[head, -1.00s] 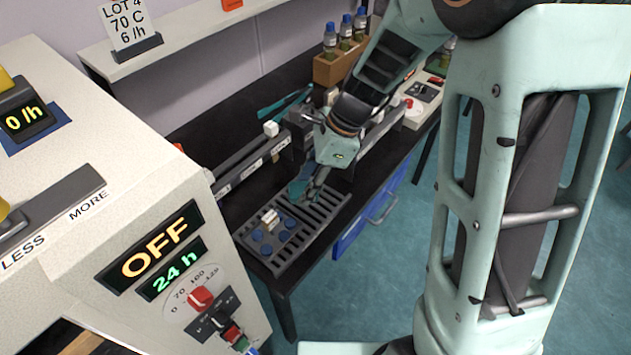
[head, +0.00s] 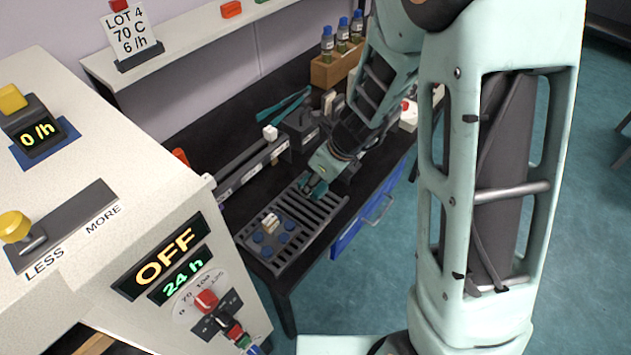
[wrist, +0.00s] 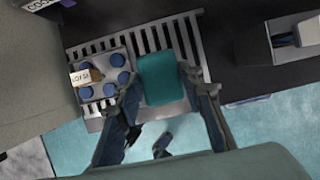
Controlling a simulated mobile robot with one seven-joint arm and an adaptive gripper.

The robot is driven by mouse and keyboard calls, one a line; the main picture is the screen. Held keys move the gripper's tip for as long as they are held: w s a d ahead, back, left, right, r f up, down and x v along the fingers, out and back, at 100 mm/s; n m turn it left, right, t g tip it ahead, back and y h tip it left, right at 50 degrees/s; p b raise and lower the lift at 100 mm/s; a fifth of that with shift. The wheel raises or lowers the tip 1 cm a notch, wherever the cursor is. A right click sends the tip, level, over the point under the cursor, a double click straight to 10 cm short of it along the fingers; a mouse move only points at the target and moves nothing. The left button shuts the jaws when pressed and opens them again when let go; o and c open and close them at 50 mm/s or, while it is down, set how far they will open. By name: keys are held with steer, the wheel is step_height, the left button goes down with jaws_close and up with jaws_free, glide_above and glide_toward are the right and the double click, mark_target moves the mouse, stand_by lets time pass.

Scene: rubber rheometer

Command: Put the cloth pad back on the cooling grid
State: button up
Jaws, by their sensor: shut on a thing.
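The cloth pad is a teal rectangle; in the wrist view the pad (wrist: 165,88) lies between the two fingers of my gripper (wrist: 159,78), which is shut on it. The cooling grid (wrist: 193,32) is a grey slatted rack beneath the pad. In the head view my gripper (head: 314,187) is low at the grid's far end, and the pad is mostly hidden by it. The grid (head: 325,211) lies on the black bench. I cannot tell whether the pad touches the slats.
A block with several blue caps (head: 270,238) and a small white labelled piece (head: 270,221) sits on the grid's near part. The white machine (head: 130,190) stands at left. A wooden rack of bottles (head: 335,70) stands behind. The bench's front edge is close to the grid's right.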

steer(key=w+f, duration=0.2)
steer(key=f, duration=0.1)
steer(key=w+f+b, duration=0.1)
steer(key=w+f, duration=0.2)
steer(key=shift+w, duration=0.1)
steer(key=shift+w+f+b, duration=0.1)
steer(key=shift+f+b, duration=0.55)
steer(key=shift+f, duration=0.9)
steer(key=shift+f, duration=0.2)
steer(key=o, duration=1.1)
steer(key=shift+r, duration=0.15)
steer(key=shift+r, duration=0.35)
steer(key=p+v, duration=0.2)
steer(key=v, duration=0.9)
steer(key=shift+r+p, duration=0.2)
steer(key=shift+p, duration=0.15)
